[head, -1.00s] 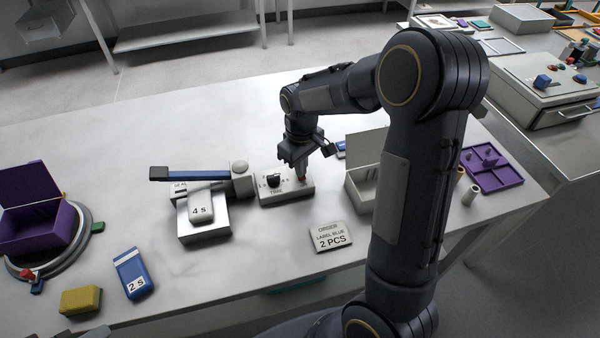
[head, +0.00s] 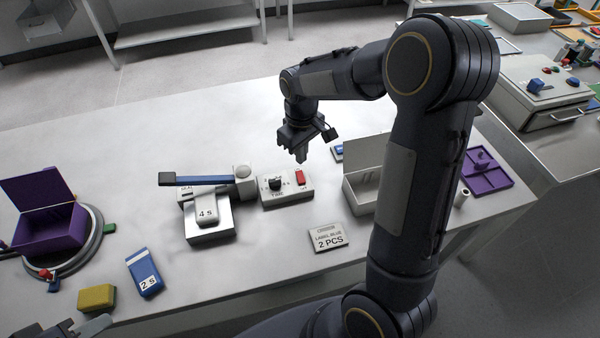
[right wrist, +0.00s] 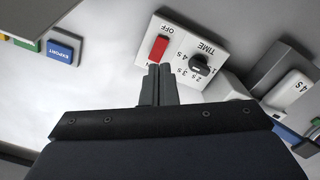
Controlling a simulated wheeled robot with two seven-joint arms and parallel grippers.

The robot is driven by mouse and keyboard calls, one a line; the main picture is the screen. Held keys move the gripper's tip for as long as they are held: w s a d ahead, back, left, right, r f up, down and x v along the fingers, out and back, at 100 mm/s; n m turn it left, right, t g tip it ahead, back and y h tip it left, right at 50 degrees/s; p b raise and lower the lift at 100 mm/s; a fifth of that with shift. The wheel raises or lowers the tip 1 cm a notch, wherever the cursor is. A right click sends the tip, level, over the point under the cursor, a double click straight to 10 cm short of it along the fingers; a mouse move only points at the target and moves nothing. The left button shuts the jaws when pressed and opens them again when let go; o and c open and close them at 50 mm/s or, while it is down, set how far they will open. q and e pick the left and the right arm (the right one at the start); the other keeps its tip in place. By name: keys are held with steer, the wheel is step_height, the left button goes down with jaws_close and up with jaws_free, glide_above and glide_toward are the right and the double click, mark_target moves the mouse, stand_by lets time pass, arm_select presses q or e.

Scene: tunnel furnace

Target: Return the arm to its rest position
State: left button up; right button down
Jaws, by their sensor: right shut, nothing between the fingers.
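The box has a black dial (head: 274,183) and a red switch (head: 300,177) by the word OFF. My left gripper (head: 88,327) shows only in part at the bottom left edge; its jaws cannot be made out.
Left of the timer stands a press-like device (head: 210,228) with a blue lever (head: 205,181). A grey open box (head: 362,193) is close to my right arm. A purple box (head: 45,238), a blue block (head: 145,272) and a yellow block (head: 97,297) are at left. The table's back is clear.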

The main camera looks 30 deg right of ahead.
stand_by(0.4)
steer(key=s+a+r+m+t+y, duration=0.1)
steer(key=s+a+r+t, duration=0.1)
steer(key=s, duration=0.5)
steer(key=s+a+r+m+t+y, duration=0.1)
steer(key=s+a+r+m, duration=0.1)
steer(key=s, duration=0.5)
steer(key=s+a+r+m+t+y, duration=0.1)
steer(key=s+a+r+t, duration=0.1)
steer(key=s+r, duration=0.3)
steer(key=s+a, duration=0.1)
steer(key=s, duration=0.2)
steer(key=shift+a+r+m+t+y, duration=0.15)
steer(key=shift+m+t+y, duration=0.15)
steer(key=shift+m+y, duration=0.1)
